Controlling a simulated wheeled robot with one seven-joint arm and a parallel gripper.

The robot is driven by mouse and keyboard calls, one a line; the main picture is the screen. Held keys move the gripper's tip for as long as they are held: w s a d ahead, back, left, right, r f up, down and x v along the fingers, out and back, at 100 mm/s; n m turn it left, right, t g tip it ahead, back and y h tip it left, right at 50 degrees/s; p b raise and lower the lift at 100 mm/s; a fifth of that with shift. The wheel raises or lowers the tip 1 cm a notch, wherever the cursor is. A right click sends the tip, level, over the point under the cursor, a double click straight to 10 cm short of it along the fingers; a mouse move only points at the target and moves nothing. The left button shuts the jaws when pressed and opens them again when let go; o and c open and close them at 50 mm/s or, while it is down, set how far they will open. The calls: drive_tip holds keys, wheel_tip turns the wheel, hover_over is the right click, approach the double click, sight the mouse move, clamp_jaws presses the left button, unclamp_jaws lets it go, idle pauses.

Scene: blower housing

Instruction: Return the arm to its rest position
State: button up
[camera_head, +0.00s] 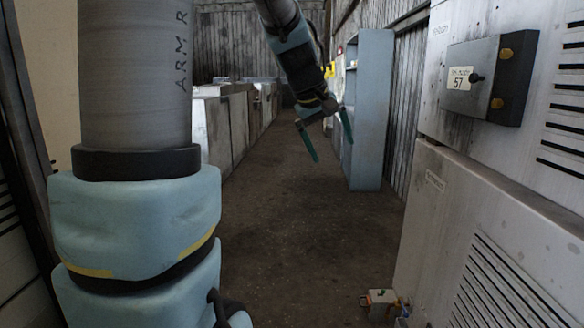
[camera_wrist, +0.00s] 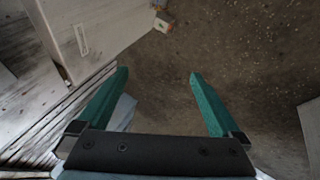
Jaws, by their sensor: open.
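My gripper (camera_head: 331,146) hangs at the upper middle of the head view, above the brown floor, with its two green fingers spread. In the wrist view my gripper (camera_wrist: 159,76) shows both green fingers wide apart with nothing between them, only floor behind. My arm reaches down from the top of the head view to it, and a large grey and pale blue part of my arm fills the left side.
A grey metal cabinet (camera_head: 440,230) with a dark box (camera_head: 488,78) marked 57 stands at right. A blue shelf unit (camera_head: 371,115) is behind my gripper. A small box-like object (camera_head: 380,302) lies low by the cabinet. Pale cabinets (camera_head: 228,125) line the left. The middle floor is clear.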

drive_tip(key=s+a+f+m+g+y, duration=0.3)
drive_tip(key=s+a+f+y, duration=0.1)
drive_tip(key=s+a+f, duration=1.25)
wheel_tip(320, 180, up, 12)
drive_tip(key=w+p, duration=0.1)
drive_tip(key=p, duration=1.2)
drive_tip(key=shift+w+d+f+m, duration=0.15)
drive_tip(key=shift+d+f+m, duration=0.15)
drive_tip(key=shift+d, duration=0.15)
